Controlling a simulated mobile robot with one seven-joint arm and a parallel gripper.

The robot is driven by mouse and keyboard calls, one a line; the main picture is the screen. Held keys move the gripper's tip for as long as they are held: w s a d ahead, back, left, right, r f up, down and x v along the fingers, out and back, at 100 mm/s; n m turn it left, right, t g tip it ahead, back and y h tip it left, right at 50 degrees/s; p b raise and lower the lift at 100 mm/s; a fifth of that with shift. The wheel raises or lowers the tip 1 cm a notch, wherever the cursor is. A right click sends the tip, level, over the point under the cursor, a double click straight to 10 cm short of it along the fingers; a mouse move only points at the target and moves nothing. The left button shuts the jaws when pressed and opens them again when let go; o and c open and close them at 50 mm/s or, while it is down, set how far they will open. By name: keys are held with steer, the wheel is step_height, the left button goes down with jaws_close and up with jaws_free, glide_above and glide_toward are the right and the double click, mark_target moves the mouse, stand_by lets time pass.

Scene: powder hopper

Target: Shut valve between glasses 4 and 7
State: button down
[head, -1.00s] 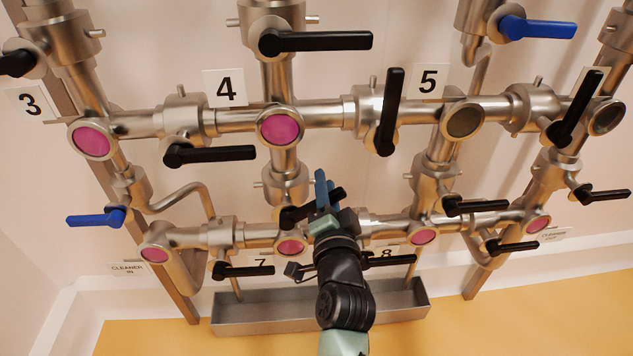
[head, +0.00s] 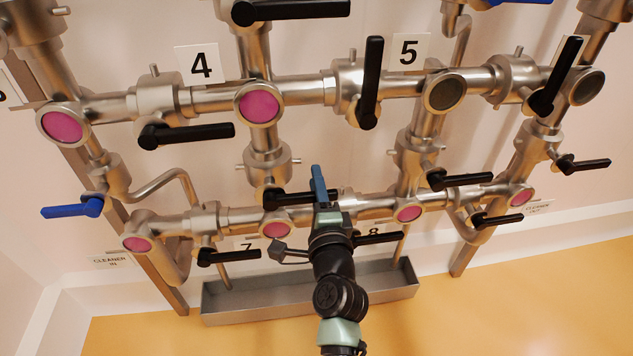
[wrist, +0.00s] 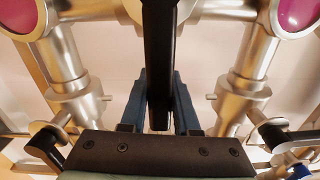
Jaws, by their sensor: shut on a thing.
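Glass 4 (head: 258,105) is a pink round sight glass beside the number 4 plate. Glass 7 (head: 275,230) is a pink sight glass below it, near the number 7 plate. The valve between them (head: 264,160) sits on the upright steel pipe. Its black handle (head: 288,198) points right, roughly across that pipe. My gripper (head: 319,186) is at the handle's outer part, which it partly hides. In the wrist view, the blue fingers are shut on the black handle (wrist: 160,60), which runs between them from the top of the picture.
A black handle (head: 379,237) lies close right of my gripper, and another (head: 228,255) is lower left. A third (head: 458,180) is farther right. A steel trough (head: 310,295) is below. The yellow floor at lower right is clear.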

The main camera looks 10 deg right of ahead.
steer(key=shift+s+f, duration=0.15)
steer(key=shift+f, duration=0.75)
steer(key=c, duration=0.7)
jaws_free()
steer(key=shift+r, duration=0.1)
steer(key=shift+r, duration=0.15)
steer(key=shift+s+p, duration=0.3)
steer(key=shift+s, duration=6.1)
